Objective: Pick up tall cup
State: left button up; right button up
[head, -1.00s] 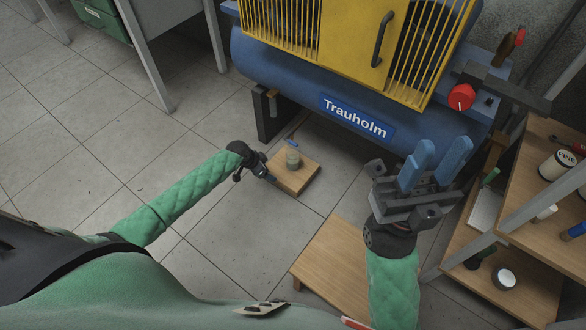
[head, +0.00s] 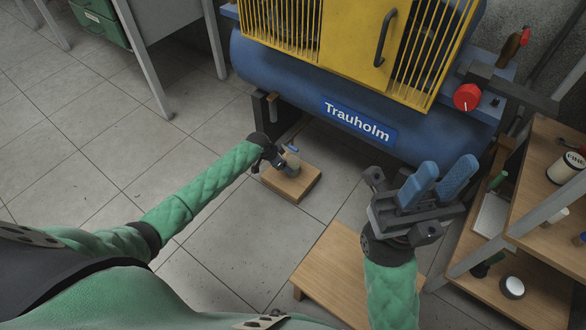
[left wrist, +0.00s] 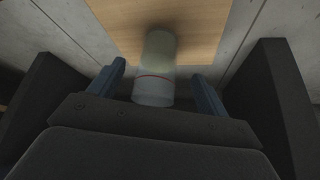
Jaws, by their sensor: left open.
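The tall cup (head: 292,162) is a pale, greenish-grey cylinder standing upright on a small wooden board on the floor. In the left wrist view the cup (left wrist: 155,68) has a thin red line around it and lies between the two blue fingers. My left gripper (left wrist: 160,88) is open around the cup, with a gap showing on each side. In the head view the left gripper (head: 277,158) is beside the cup and partly hides it. My right gripper (head: 438,184) is open and empty, raised with its blue fingers apart, well to the right of the cup.
The wooden board (head: 292,187) sits in front of a blue and yellow compressor (head: 345,118). A low wooden table (head: 335,275) stands below my right arm. A shelf unit (head: 540,262) with several small items is at the right. Floor left of the board is clear.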

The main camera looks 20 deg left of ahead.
pick_arm(q)
jog(key=w+d+f, duration=0.1)
jog(key=w+d+f+b, duration=0.1)
jog(key=shift+w+d, duration=0.25)
jog(key=shift+w, duration=0.05)
jog(key=shift+w+d+f+b, duration=0.15)
jog(key=shift+w+f+b, duration=0.05)
jog(key=shift+f+b, duration=0.15)
jog(key=c, duration=1.2)
